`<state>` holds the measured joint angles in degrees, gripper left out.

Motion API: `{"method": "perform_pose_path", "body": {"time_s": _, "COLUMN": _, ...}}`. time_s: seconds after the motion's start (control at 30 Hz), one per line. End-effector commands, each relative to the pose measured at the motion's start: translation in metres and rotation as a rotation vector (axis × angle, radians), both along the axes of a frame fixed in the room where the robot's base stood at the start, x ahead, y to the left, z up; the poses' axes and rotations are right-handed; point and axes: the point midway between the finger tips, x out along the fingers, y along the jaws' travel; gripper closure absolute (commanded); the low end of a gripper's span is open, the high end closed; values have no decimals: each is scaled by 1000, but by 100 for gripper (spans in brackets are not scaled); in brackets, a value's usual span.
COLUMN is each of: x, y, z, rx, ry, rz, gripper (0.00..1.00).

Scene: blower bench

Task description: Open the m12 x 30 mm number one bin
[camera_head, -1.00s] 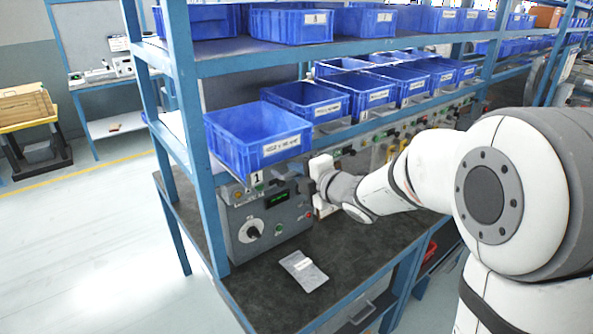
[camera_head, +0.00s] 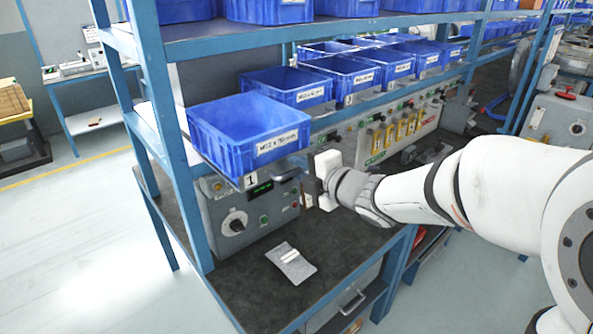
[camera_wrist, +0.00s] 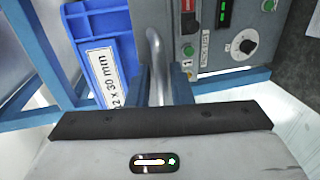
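The blue bin labelled M12 x 30 mm (camera_head: 222,152) is the front-left bin of the lower row. It stands out ahead of its neighbours, above a tag marked 1 (camera_head: 250,182). Its blue wall and part of the label also show in the wrist view (camera_wrist: 100,72). A metal handle (camera_wrist: 156,50) runs between my gripper's fingers (camera_wrist: 163,84), which appear closed on it. In the head view my gripper (camera_head: 306,180) is at the right of the bin's front, and its fingertips are hard to make out.
A grey control box (camera_head: 240,222) with a dial stands below the bin. A grey packet (camera_head: 290,262) lies on the dark bench top (camera_head: 245,290). A blue shelf post (camera_head: 172,150) is close on the left. More blue bins (camera_head: 340,75) line the shelf behind.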

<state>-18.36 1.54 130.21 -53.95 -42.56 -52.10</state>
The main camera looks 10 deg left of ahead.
Motion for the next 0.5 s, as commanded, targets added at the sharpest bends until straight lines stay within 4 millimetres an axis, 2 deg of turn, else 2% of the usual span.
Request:
{"method": "perform_pose_path", "body": {"time_s": 0.3, "x": -4, "y": 4, "z": -1, "rx": -1, "ry": 1, "rz": 12, "gripper": 75}}
{"method": "perform_pose_path", "body": {"time_s": 0.5, "x": -17, "y": -13, "z": 4, "rx": 0, "ry": -3, "rz": 12, "gripper": 75}}
